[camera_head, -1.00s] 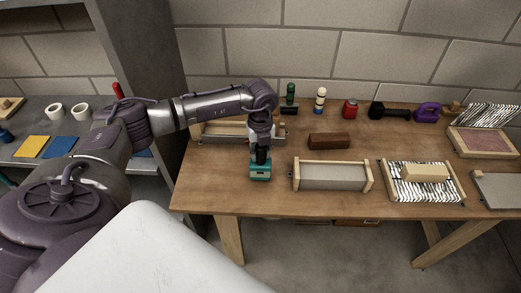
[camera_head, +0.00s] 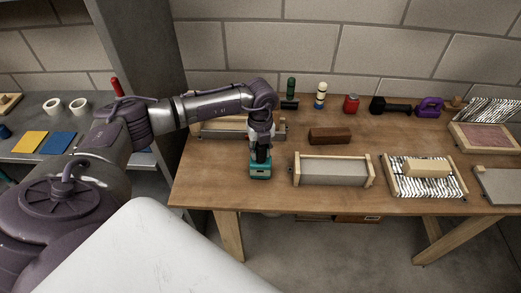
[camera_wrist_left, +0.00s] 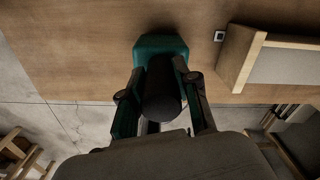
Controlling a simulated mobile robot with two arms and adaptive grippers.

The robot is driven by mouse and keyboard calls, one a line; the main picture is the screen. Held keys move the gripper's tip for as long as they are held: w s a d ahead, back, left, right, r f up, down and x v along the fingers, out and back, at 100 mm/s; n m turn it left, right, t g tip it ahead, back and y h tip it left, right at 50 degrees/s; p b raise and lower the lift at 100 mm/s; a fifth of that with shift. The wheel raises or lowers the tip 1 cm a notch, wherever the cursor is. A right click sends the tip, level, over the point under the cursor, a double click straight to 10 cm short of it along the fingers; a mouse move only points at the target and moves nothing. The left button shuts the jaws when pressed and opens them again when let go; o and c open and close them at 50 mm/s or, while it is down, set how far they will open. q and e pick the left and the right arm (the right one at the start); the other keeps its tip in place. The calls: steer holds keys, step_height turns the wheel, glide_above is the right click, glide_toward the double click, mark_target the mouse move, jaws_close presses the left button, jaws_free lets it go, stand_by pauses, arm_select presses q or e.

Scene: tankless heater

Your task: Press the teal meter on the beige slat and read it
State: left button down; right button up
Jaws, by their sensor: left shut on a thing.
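The teal meter (camera_head: 260,171), with a black grip, is near the table's front edge. My left gripper (camera_head: 261,152) is shut on its black part from above. In the left wrist view the meter's teal end (camera_wrist_left: 161,43) points away, with my left gripper's fingers (camera_wrist_left: 162,88) on both sides of the black grip. I cannot tell whether its base touches the table. The beige slat (camera_head: 428,169) lies across a black-and-white striped bed in a wooden frame, to the right and apart from the meter. My right gripper is not in view.
A wood-ended tray with a grey panel (camera_head: 333,171) stands between meter and slat. A dark brown block (camera_head: 329,136) lies behind it. Bottles, a red can (camera_head: 351,104), a black tool (camera_head: 391,107) and a purple tool (camera_head: 429,107) line the back. A wooden-framed piece (camera_head: 215,130) stands behind my gripper.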

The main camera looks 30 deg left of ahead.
arm_select(q)
steer(key=shift+f, duration=0.3)
steer(key=c, duration=0.8)
jaws_free()
steer(key=shift+o, duration=0.2)
step_height(320, 180, up, 12)
